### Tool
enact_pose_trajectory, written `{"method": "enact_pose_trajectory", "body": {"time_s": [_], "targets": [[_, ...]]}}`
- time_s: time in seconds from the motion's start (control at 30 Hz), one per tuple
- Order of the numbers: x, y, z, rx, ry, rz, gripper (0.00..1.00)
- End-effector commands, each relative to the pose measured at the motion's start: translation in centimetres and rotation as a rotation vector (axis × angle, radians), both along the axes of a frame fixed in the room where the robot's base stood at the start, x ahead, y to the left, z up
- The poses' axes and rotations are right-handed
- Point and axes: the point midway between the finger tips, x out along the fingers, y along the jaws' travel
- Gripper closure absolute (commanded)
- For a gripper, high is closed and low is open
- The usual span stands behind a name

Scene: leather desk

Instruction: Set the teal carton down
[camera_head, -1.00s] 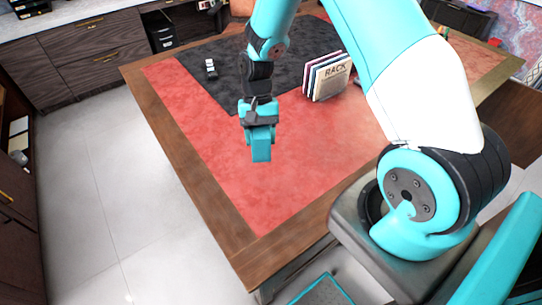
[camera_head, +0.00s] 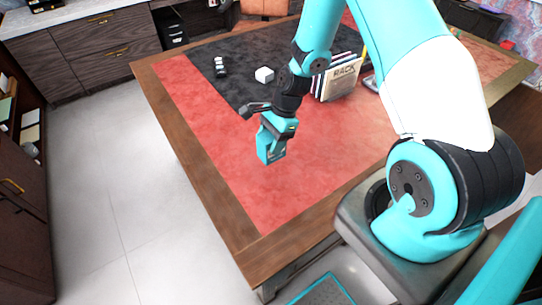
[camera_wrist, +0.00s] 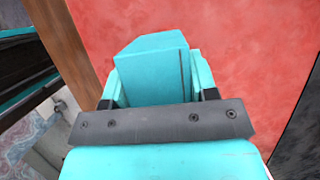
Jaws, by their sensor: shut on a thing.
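The teal carton (camera_head: 270,149) is held in my gripper (camera_head: 274,134), over the red part of the desk near its left side. In the wrist view the teal carton (camera_wrist: 152,68) sits between the two fingers of my gripper (camera_wrist: 155,85), which are shut on it. The carton looks tilted in the head view. I cannot tell whether its bottom touches the desk. The red leather desk top (camera_head: 285,200) shows below and around it, with a brown wooden border (camera_head: 200,182).
A dark mat (camera_head: 240,85) at the back bears a small white block (camera_head: 265,75) and a small dark-and-white item (camera_head: 220,67). Books (camera_head: 340,78) stand right of my forearm. The red surface in front of the carton is clear. The desk's left edge drops to the floor.

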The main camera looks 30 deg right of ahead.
Motion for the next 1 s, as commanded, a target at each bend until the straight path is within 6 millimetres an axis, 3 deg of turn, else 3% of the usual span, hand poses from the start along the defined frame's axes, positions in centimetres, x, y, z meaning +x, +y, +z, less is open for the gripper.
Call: {"method": "enact_pose_trajectory", "body": {"time_s": [0.1,0.53,0.97,1.0], "targets": [[-0.1,0.1,-2.4,0.001,0.003,0.000,0.73],[0.0,0.1,-7.5,0.001,0.001,0.001,0.73],[0.1,0.0,-8.5,0.000,-0.001,0.002,0.73],[0.1,0.0,-8.4,0.000,-0.002,0.001,0.40]]}}
